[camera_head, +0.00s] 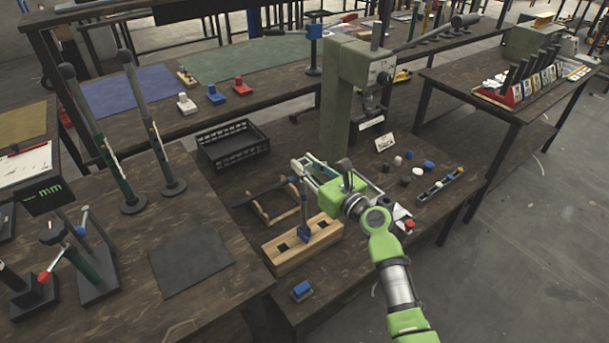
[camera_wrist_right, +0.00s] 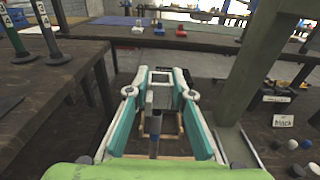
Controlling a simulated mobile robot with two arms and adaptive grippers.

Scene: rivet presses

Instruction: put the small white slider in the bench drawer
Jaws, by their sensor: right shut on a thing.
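My right gripper (camera_head: 299,170) is above the wooden block, its fingers also showing in the wrist view (camera_wrist_right: 160,84). It is shut on a narrow tool with a blue shaft (camera_head: 303,215); the shaft hangs down to the wooden block (camera_head: 280,252). I cannot tell whether its lower end sits in a hole. A small white piece with a knob (camera_head: 186,103) stands on the back bench, apart from the gripper; it may be the white slider. It also shows in the wrist view (camera_wrist_right: 138,27). I cannot make out a bench drawer. My left gripper is not in view.
A green press (camera_head: 337,95) stands close behind my right gripper. A black crate (camera_head: 234,152) and a wooden rack (camera_head: 262,212) lie left of it. Blue (camera_head: 215,94) and red (camera_head: 242,86) pieces stand beside the white one. A dark mat (camera_head: 190,262) covers part of the near-left table.

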